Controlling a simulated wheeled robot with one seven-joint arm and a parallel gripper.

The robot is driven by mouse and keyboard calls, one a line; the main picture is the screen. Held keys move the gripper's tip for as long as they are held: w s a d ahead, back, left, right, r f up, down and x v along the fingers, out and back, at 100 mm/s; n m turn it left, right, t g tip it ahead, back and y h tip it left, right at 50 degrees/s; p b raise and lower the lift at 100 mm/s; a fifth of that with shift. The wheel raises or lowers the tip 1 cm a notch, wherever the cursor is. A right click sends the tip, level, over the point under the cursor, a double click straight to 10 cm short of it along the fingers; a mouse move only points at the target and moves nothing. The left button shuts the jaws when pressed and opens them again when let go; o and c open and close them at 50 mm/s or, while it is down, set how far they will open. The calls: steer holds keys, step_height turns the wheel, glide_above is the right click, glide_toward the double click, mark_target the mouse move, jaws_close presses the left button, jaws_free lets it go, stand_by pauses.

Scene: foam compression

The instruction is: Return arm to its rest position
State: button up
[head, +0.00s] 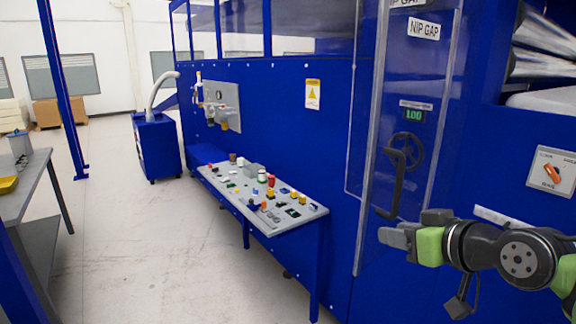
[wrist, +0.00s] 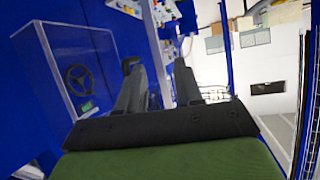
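My gripper (head: 392,236) is at the right of the head view, reaching left from my black and green arm. It is in front of the clear guard door (head: 366,130) of the blue machine, below the black door handle (head: 396,183). In the wrist view my gripper (wrist: 158,82) shows two grey fingers standing apart, with background visible between them. It appears to hold nothing. I cannot tell from the head view how far the fingers are from the door.
A control panel (head: 233,196) with several buttons juts from the machine. A handwheel (head: 407,152) sits behind the clear guard. A rotary switch (head: 552,173) is on the right. A grey table (head: 40,170) stands at the left, and the floor (head: 130,240) between is clear.

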steer(key=s+a+f+m+g+h+p, duration=0.1)
steer(key=s+a+f+g+h+p, duration=0.25)
steer(key=s+a, duration=0.45)
steer(key=s+d+f+m+g+p, duration=0.1)
steer(key=s+f, duration=0.1)
steer(key=s, duration=0.5)
steer(key=s+f+m+g+h+p, duration=0.1)
steer(key=s+f+g, duration=0.1)
steer(key=s, duration=0.6)
steer(key=shift+s+d+f+m, duration=0.3)
steer(key=shift+d+f, duration=0.1)
steer(key=shift+f, duration=0.15)
steer(key=shift+h, duration=0.25)
